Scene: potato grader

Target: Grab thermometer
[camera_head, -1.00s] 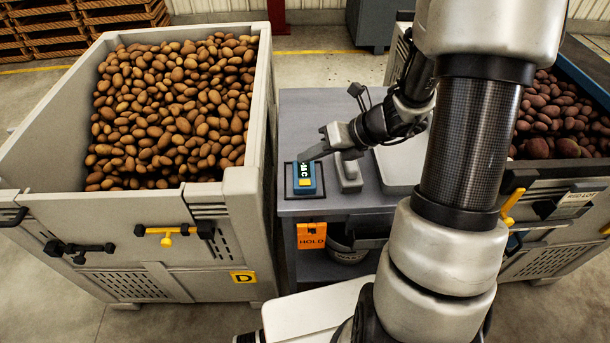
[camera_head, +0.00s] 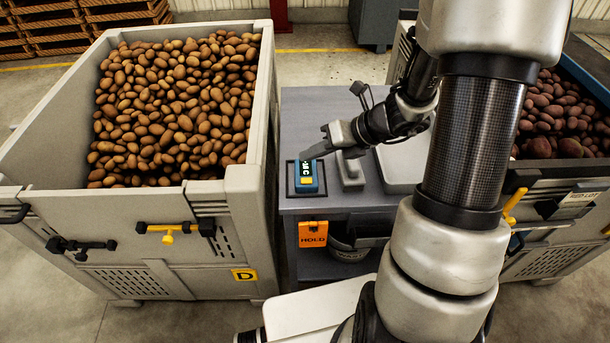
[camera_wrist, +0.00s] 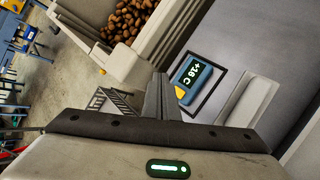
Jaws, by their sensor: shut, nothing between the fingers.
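The thermometer (camera_head: 306,180) is a small blue device with a dark display and a yellow button. It lies in a dark-outlined square at the left front of the grey bench (camera_head: 340,202). In the wrist view the thermometer (camera_wrist: 193,80) reads "+18 C". My gripper (camera_head: 306,156) is shut and empty, its fingertips by the far end of the thermometer in the head view. In the wrist view the shut fingers (camera_wrist: 159,82) lie just left of the thermometer. I cannot tell whether they touch it.
A tall bin (camera_head: 262,120) of brown potatoes stands close left of the bench. A bin of reddish potatoes (camera_head: 560,110) is at the right. A grey raised piece (camera_head: 351,172) sits just right of the thermometer. An orange HOLD tag (camera_head: 313,234) hangs at the bench front.

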